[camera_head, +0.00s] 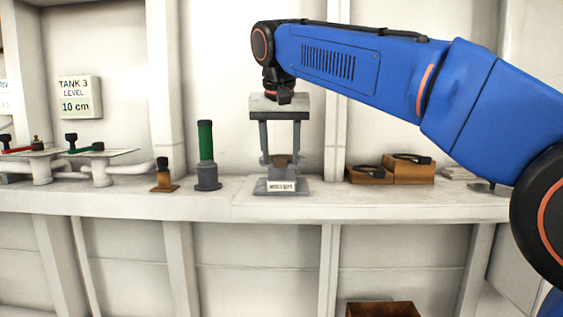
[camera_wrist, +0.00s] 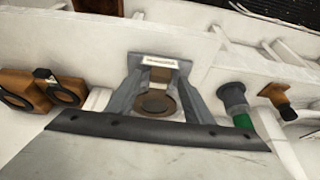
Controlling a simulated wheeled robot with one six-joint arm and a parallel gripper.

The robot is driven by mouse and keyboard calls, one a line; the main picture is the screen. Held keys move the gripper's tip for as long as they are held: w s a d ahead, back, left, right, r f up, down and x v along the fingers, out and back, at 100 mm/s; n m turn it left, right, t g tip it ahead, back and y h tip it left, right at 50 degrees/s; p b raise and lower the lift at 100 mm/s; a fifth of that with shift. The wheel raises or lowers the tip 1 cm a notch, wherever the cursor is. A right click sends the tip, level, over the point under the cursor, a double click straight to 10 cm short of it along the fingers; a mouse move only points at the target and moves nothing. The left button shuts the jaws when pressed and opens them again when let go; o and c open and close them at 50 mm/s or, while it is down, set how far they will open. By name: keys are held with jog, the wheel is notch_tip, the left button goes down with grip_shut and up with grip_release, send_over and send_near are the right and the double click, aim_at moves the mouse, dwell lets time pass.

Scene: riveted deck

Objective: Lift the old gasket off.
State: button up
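My gripper (camera_head: 280,160) points straight down over a small grey stand (camera_head: 275,188) with a white label on its front. Its two grey fingers are apart, one on each side of a brown piece (camera_head: 281,159) on the stand. In the wrist view, the open gripper (camera_wrist: 158,82) shows the brown piece as a round, ring-like top (camera_wrist: 157,104) between the fingers. Small gaps show beside it, and I see no clear contact. I cannot tell the old gasket apart from the brown part under it. The label text is too small to read surely.
Two wooden blocks with dark rings, the nearer (camera_head: 369,175) and the taller (camera_head: 413,170), stand right of the stand. A green-topped post (camera_head: 206,155) and a small brown fitting (camera_head: 163,178) stand left. An open brown bin (camera_head: 383,309) is below the shelf (camera_head: 400,205).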

jog(key=c, duration=0.9)
jog(key=shift+c, duration=0.2)
